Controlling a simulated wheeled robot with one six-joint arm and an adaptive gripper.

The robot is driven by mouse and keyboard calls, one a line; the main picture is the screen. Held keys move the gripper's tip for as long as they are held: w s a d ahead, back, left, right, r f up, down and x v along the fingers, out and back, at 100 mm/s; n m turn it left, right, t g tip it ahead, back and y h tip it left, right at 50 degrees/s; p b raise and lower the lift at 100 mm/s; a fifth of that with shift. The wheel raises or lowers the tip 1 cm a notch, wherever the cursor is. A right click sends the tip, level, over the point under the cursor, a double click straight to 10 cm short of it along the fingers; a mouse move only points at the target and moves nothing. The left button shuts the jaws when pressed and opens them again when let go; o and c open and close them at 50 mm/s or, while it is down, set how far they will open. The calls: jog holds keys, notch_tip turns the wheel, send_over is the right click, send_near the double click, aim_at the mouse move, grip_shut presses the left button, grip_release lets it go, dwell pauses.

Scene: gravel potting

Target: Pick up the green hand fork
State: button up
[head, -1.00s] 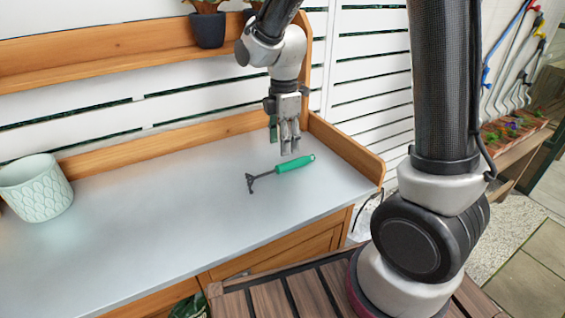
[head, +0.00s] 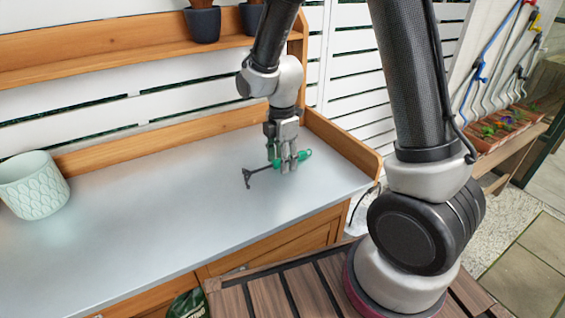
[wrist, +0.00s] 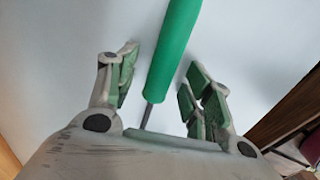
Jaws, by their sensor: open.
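The green hand fork lies on the grey bench top, its dark tines (head: 247,178) pointing left and its green handle (head: 304,155) to the right in the head view. My gripper (head: 285,166) is down over the handle, which it partly hides. In the wrist view the green handle (wrist: 174,48) runs between the two open fingers of my gripper (wrist: 160,88), apart from both pads. The dark shaft (wrist: 147,115) shows below the handle, and the tines are hidden there.
A pale green patterned pot (head: 34,186) stands at the left of the bench top (head: 150,215). A wooden rim (head: 345,146) closes the right end. A shelf (head: 110,58) with dark pots (head: 203,24) is above the back. The middle of the bench is clear.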

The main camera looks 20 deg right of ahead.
jog(key=shift+c, duration=0.4)
grip_shut()
notch_tip(320, 180, up, 10)
